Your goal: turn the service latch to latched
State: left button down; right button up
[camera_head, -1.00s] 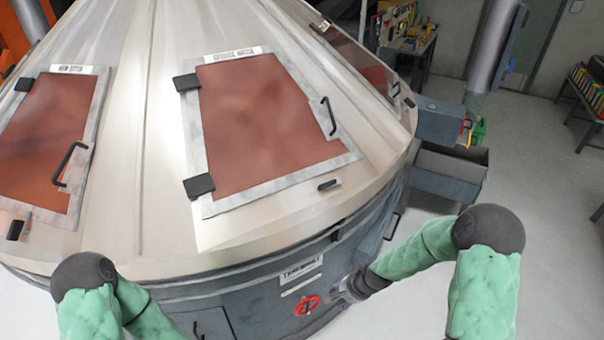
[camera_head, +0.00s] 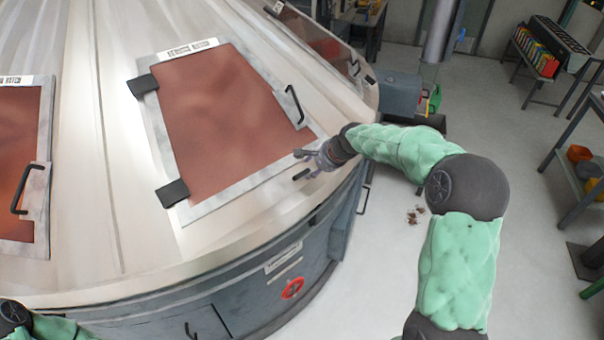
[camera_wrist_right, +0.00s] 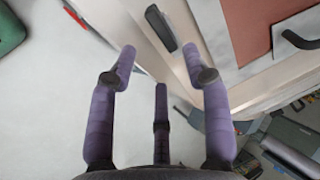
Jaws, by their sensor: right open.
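A short black bar handle (camera_head: 300,174) sits on the pale cone below the lower right corner of the middle brown door; I take it as the service latch. It also shows near the top of the right wrist view (camera_wrist_right: 160,28), on a dark oblong base. My right gripper (camera_head: 306,165) is open beside it, its fingers spread and empty. In the right wrist view the purple fingers (camera_wrist_right: 159,66) point towards the cone, with the latch ahead of them and no visible contact. My left gripper is not in view.
The middle door (camera_head: 225,120) has a black side handle (camera_head: 294,105) close above my right gripper. A red round part (camera_head: 292,289) is on the drum wall below. Brown bits (camera_head: 415,214) lie on the floor at right. Shelving (camera_head: 585,165) stands farther right.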

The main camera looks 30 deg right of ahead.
aim_at(304, 174)
jog(key=x, duration=0.8)
grip_shut()
